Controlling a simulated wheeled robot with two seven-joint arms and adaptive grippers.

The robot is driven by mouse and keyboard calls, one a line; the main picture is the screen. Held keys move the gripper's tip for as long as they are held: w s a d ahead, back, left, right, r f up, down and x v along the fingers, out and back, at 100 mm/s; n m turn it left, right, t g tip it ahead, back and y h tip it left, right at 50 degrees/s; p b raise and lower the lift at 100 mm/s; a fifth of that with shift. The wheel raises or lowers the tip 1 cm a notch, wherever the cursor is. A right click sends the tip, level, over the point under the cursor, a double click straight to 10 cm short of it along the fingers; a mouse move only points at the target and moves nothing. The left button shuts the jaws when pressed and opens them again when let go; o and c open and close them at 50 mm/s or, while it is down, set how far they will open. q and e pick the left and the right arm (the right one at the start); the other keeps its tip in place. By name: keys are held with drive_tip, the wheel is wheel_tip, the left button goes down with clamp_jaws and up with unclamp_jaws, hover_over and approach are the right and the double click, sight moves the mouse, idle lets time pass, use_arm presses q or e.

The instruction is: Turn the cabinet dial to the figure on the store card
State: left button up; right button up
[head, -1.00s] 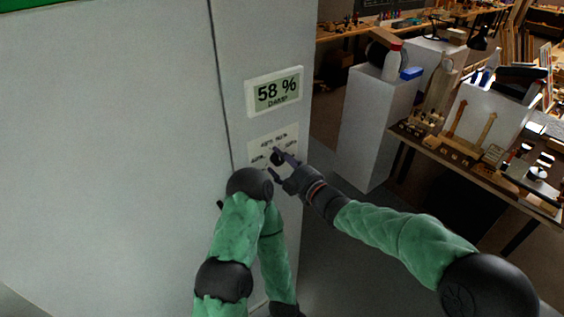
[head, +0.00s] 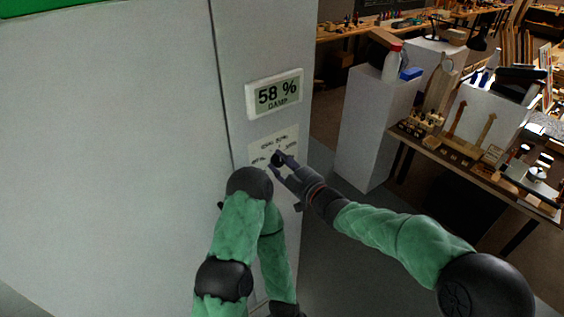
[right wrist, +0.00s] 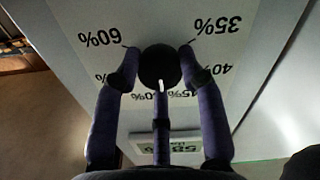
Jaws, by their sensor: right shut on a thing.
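The cabinet dial (right wrist: 160,66) is a black round knob with a white pointer line. In the right wrist view, which shows the panel upside down, the pointer aims at the display side, close to a partly hidden label that seems to read 45%. The scale plate (right wrist: 252,20) shows 35%, 40% and 60%; other figures are partly covered. My right gripper (right wrist: 159,50) is shut on the dial, one finger on each side. In the head view my right gripper (head: 277,160) covers much of the dial. My left gripper is out of view. I see no store card.
A display (head: 274,93) reading 58 % damp is above the scale plate on the grey cabinet (head: 120,120). My left arm is bent close before the cabinet. A white pedestal (head: 365,125) and a cluttered bench (head: 480,170) stand at the right.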

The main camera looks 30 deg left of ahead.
drive_tip(key=m+p, duration=0.2)
drive_tip(key=m, duration=0.3)
drive_tip(key=shift+m, duration=0.3)
drive_tip(key=m+p, duration=0.2)
drive_tip(key=m, duration=0.4)
drive_tip(key=shift+f+p, duration=0.1)
drive_tip(key=shift+p, duration=0.3)
drive_tip(key=m+p, duration=0.2)
drive_tip(key=m, duration=0.4)
drive_tip(key=shift+m+p, duration=0.4)
drive_tip(key=m+p, duration=0.2)
drive_tip(key=m, duration=0.3)
drive_tip(key=shift+s, duration=0.1)
drive_tip(key=shift+f+m, duration=0.1)
drive_tip(key=shift+m, duration=0.3)
drive_tip(key=o, duration=1.1)
drive_tip(key=shift+o, duration=0.2)
